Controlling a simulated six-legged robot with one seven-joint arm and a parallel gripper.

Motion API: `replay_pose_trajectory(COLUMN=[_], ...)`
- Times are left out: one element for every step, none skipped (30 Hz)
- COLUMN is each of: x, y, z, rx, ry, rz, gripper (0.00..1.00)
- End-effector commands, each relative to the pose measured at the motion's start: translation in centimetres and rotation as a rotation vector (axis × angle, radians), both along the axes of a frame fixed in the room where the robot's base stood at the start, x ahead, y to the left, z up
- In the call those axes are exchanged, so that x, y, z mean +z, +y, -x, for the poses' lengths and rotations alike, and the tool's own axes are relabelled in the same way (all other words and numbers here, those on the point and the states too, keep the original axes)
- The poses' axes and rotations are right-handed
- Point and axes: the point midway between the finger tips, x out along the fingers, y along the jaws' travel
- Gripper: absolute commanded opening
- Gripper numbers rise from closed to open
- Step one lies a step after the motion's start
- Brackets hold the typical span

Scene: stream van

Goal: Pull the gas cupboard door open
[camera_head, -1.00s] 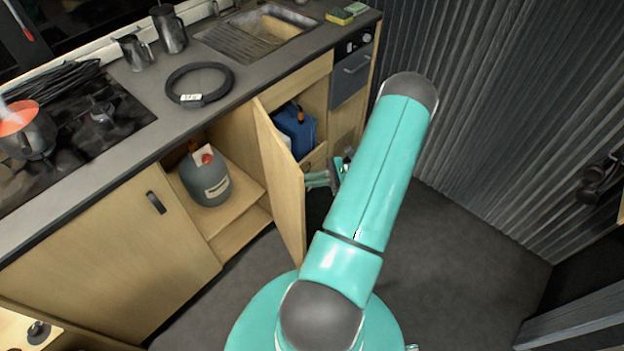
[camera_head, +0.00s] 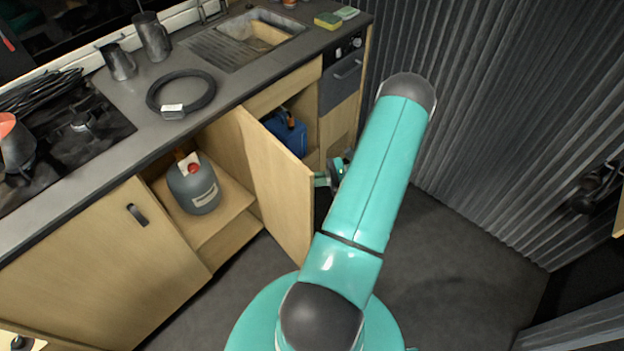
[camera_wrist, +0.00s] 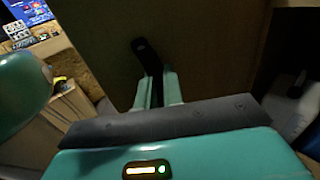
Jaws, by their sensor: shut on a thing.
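The gas cupboard door (camera_head: 276,185) is a pale wood panel standing open, swung out from the counter front. The grey gas bottle (camera_head: 194,186) with a red part on top stands on the shelf inside, left of the door. My gripper (camera_head: 324,178) is at the door's right side, partly hidden by the door and my arm. In the wrist view, my gripper (camera_wrist: 158,90) is shut on the dark door handle (camera_wrist: 142,49), which stands out from the shaded door face (camera_wrist: 205,50).
A second cupboard opening with a blue container (camera_head: 288,135) lies behind the door. A closed door with a black handle (camera_head: 137,215) is at left. A corrugated wall (camera_head: 500,110) bounds the right. Dark floor (camera_head: 440,240) is clear between wall and arm.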

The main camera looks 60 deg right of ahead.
Motion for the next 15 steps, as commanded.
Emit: replay_pose_trajectory(x=[0.51, 0.52, 0.53, 0.53, 0.54, 0.55, 0.56, 0.56, 0.56, 0.56, 0.55, 0.53, 0.52, 0.51, 0.49], y=[-0.09, -0.08, -0.08, -0.09, -0.09, -0.1, -0.11, -0.12, -0.13, -0.14, -0.14, -0.13, -0.14, -0.13, -0.15], z=[-1.01, -1.0, -1.0, -1.01, -1.01, -1.01, -1.0, -1.0, -0.99, -0.97, -0.95, -0.89, -0.82, -0.77, -0.7], rx=[-0.001, -0.001, -0.001, -0.001, -0.001, 0.0, 0.0, 0.0, 0.0, 0.0, 0.0, 0.0, 0.0, 0.0, 0.0], ry=[-0.017, -0.018, -0.018, -0.018, -0.018, -0.018, -0.019, -0.019, -0.019, -0.019, -0.019, -0.018, -0.018, -0.018, -0.017], rz=[0.003, 0.002, 0.002, 0.002, 0.003, 0.003, 0.002, 0.002, 0.002, 0.002, 0.001, 0.0, -0.001, -0.001, -0.002], gripper=[0.0, 0.0, 0.0, 0.0, 0.0, 0.0, 0.0, 0.0, 0.17, 0.23, 0.29, 0.3, 0.3, 0.3, 0.3])
